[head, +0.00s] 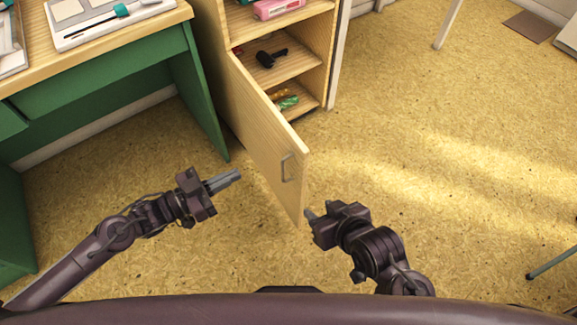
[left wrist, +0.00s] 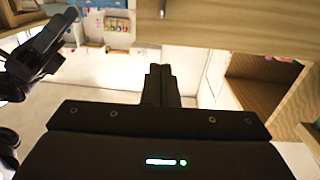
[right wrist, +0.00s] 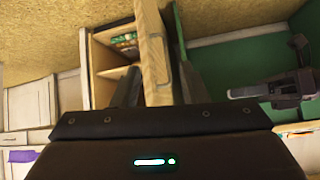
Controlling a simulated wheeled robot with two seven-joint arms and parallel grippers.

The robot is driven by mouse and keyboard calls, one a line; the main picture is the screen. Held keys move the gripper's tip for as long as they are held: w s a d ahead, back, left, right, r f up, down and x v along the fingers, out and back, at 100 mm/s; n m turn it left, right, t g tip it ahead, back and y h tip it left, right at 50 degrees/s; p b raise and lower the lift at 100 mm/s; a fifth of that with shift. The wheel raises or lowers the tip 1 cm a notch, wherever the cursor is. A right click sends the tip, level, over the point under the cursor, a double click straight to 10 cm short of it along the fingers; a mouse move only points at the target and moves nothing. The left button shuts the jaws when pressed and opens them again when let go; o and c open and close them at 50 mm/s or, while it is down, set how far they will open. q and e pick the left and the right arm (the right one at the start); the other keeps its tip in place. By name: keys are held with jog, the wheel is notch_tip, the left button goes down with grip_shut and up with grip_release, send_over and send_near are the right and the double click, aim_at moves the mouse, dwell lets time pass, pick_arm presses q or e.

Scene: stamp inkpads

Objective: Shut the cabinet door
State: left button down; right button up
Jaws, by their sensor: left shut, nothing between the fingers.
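The wooden cabinet (head: 325,45) stands with its door (head: 262,135) swung wide open toward me. A metal handle (head: 287,168) sits near the door's free edge; it also shows in the left wrist view (left wrist: 162,8). My left gripper (head: 238,175) is shut and empty, left of the door and apart from it. My right gripper (head: 309,214) is at the door's lower free corner. In the right wrist view its fingers (right wrist: 155,85) are open, with the door edge (right wrist: 153,55) appearing between them. Whether they touch the door I cannot tell.
Inside the cabinet are a pink item (head: 278,8), a black tool (head: 271,57) and a green item (head: 288,102). A green desk (head: 100,75) stands left of the cabinet. The floor (head: 430,190) to the right is mostly clear.

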pick_arm(q)
jog(key=b, duration=0.2)
send_near(295, 146)
jog(key=b+x, duration=0.1)
jog(key=x, duration=0.5)
jog(key=shift+w+d, duration=0.1)
jog(key=shift+d, duration=0.1)
jog(key=shift+w+d, duration=0.1)
jog(key=shift+d, duration=0.1)
pick_arm(e)
jog(key=w+r+t+y, duration=0.2)
jog(key=r+t, duration=0.5)
jog(key=r, duration=0.6)
jog(key=w+r+t+y, duration=0.3)
jog(key=r+t, duration=0.4)
jog(key=r, duration=0.7)
jog(key=shift+w, duration=0.4)
pick_arm(q)
jog(key=shift+r, duration=0.1)
pick_arm(e)
jog(key=shift+w+d+f, duration=0.1)
jog(key=shift+f, duration=0.05)
